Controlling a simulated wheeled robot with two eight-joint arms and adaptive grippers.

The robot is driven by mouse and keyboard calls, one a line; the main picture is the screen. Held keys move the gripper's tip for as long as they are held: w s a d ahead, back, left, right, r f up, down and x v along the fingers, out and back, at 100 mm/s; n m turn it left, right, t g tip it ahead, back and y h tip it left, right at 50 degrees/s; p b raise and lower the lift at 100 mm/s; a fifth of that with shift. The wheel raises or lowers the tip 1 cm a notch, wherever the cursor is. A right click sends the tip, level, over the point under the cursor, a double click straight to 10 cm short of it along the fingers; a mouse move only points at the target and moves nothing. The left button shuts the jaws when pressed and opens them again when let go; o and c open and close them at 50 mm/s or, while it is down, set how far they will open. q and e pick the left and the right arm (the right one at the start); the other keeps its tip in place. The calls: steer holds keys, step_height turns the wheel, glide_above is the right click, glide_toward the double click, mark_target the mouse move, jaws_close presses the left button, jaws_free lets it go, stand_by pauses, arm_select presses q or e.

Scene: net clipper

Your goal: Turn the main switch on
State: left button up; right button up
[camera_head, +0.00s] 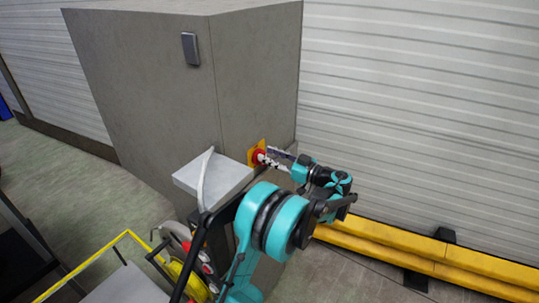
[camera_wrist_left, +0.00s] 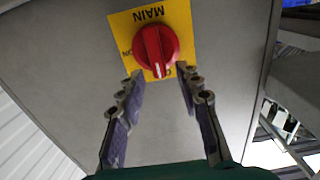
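The main switch is a red rotary knob (camera_wrist_left: 156,48) on a yellow plate (camera_wrist_left: 181,20) marked MAIN, which reads upside down in the left wrist view. A white line on the knob points down in that picture, toward a partly hidden label; an ON label shows at the left. In the head view the knob (camera_head: 258,156) is on the grey cabinet's side. My left gripper (camera_wrist_left: 160,78) is open, its fingertips apart below the knob in the wrist view, one to each side. In the head view the left gripper (camera_head: 270,159) is close to the knob; contact cannot be told. My right gripper is not in view.
The grey cabinet (camera_head: 150,80) has a small dark box (camera_head: 190,48) on its front. A grey box-like piece (camera_head: 213,183) is beside the switch. A yellow barrier (camera_head: 430,258) runs along the white corrugated wall (camera_head: 420,110). A yellow frame (camera_head: 95,255) is at lower left.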

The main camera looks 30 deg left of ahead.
arm_select(q)
steer(key=shift+a, duration=0.2)
jaws_close()
